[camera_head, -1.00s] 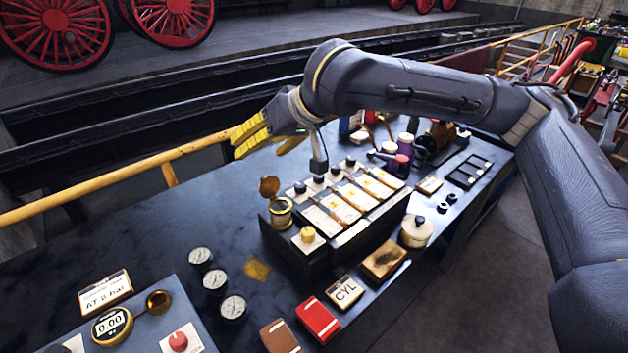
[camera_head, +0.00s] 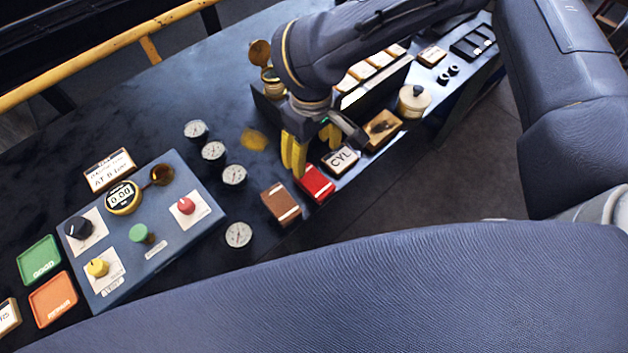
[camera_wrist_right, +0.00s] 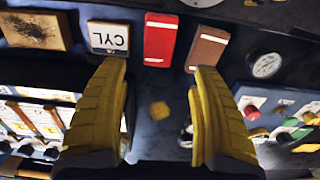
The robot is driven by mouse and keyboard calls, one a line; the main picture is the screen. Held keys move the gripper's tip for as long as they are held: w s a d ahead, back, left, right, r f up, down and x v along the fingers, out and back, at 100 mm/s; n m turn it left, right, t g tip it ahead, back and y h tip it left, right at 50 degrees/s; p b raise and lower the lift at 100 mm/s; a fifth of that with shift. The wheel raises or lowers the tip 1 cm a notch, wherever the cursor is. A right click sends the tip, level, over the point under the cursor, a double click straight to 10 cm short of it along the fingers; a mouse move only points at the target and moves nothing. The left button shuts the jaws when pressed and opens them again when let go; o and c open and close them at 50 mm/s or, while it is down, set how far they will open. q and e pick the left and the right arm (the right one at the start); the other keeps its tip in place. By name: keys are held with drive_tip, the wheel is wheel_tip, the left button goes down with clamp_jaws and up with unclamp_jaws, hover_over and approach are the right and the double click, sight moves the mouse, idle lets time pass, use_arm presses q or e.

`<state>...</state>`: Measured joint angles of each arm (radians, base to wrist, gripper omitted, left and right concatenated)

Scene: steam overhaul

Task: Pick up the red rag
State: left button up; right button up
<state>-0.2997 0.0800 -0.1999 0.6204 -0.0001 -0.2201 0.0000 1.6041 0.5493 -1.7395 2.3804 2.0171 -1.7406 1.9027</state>
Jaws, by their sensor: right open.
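The red rag (camera_head: 316,184), a folded red rectangle with a pale stripe, lies flat near the bench's front edge, between a brown folded piece (camera_head: 281,204) and the CYL tray (camera_head: 341,160). My right gripper (camera_head: 311,150) is above the bench just behind the rag, its yellow fingers pointing down, open and empty. In the right wrist view the red rag (camera_wrist_right: 159,42) lies beyond the fingertips, roughly centred between the spread fingers (camera_wrist_right: 160,68). The rag shows no contact with the fingers there. My left gripper is not in view.
A blue-grey control panel (camera_head: 150,252) with knobs stands at left. Several round gauges (camera_head: 213,151) lie left of the rag. A yellow patch (camera_head: 254,139) lies behind it.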

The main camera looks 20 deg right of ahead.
sight(314, 180)
drive_tip(key=shift+f, duration=3.65)
drive_tip(key=shift+f, duration=0.1)
drive_tip(key=shift+s+d+f, duration=0.1)
drive_tip(key=shift+s+f, duration=0.1)
drive_tip(key=shift+f, duration=1.25)
drive_tip(key=shift+w+f, duration=0.1)
drive_tip(key=shift+f, duration=0.95)
drive_tip(key=c, duration=1)
drive_tip(key=shift+o, duration=0.2)
drive_tip(key=shift+r, duration=0.15)
wheel_tip(314, 180, up, 20)
